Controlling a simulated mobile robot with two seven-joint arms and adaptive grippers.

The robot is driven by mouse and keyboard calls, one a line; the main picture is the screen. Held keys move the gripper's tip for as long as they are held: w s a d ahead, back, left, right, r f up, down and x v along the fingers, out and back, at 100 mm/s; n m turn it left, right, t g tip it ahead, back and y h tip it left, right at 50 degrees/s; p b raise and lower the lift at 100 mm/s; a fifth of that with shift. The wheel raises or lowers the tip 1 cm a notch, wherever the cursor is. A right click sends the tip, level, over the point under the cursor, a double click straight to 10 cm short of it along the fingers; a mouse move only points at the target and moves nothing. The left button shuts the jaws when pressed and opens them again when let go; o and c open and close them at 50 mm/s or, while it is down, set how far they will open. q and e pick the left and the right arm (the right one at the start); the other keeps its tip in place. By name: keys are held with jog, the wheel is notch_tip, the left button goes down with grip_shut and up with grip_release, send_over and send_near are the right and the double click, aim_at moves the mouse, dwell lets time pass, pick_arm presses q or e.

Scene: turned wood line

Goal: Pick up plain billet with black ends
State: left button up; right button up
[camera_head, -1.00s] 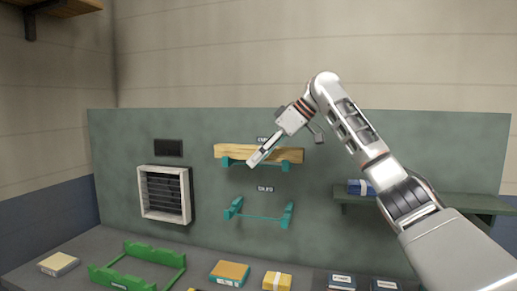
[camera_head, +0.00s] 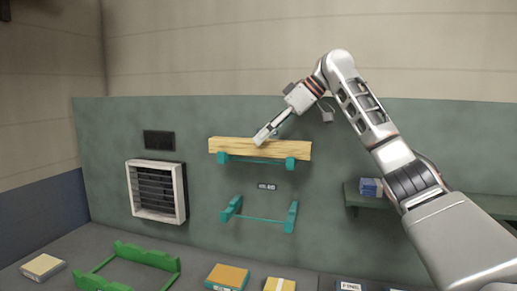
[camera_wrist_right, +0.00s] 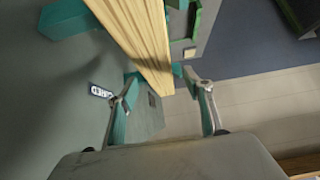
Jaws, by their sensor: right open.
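A long pale wood billet (camera_head: 230,148) lies level across the upper teal rack (camera_head: 222,158) on the green-grey wall panel. In the head view I see no black on its ends. My right gripper (camera_head: 264,137) is open, with its tips at the billet's upper edge, near its middle. In the right wrist view the billet (camera_wrist_right: 143,35) runs down from the top towards the space between the open fingers (camera_wrist_right: 164,104). I cannot tell whether the fingers touch it. My left gripper is not in view.
A lower teal rack (camera_head: 262,219) is empty. A white-framed vent (camera_head: 157,191) is to the left. A green cradle (camera_head: 125,268) and several boxes, one orange-topped (camera_head: 228,275), stand on the grey bench below. A shelf (camera_head: 361,201) with blue boxes is at right, by my arm.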

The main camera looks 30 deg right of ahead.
jog(key=x, duration=0.3)
jog(key=shift+d+f, duration=0.15)
jog(key=shift+f, duration=0.35)
jog(key=shift+w+f, duration=0.1)
jog(key=shift+w, duration=0.1)
grip_shut()
